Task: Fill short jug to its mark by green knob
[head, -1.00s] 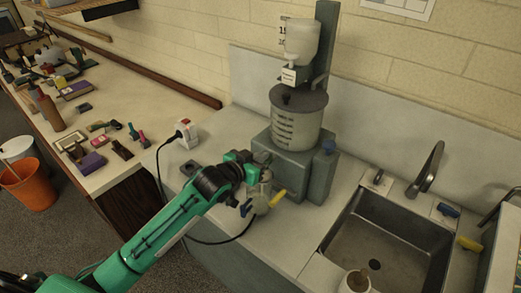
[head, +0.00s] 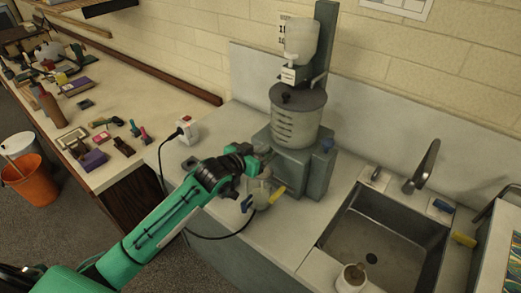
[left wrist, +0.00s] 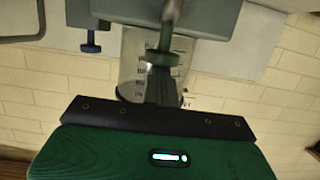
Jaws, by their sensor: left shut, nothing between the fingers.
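A grey dispenser (head: 297,175) with a clear, marked tank (head: 296,125) stands on the counter. My left gripper (head: 262,162) is at the front left of its base, shut and empty. In the left wrist view, its dark fingers (left wrist: 165,88) point at a green knob (left wrist: 162,58), apparently in line with it; contact cannot be told. The green knob is hidden in the head view. A pale clear vessel (head: 261,196), perhaps the short jug, sits below the gripper beside yellow (head: 277,194) and blue (head: 246,204) handles. Its mark cannot be made out.
A steel sink (head: 368,240) is to the right, with a small white pot (head: 352,279) at its near edge. A white box with a red top (head: 187,130) and a black cable is at the left. A cluttered bench lies beyond.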

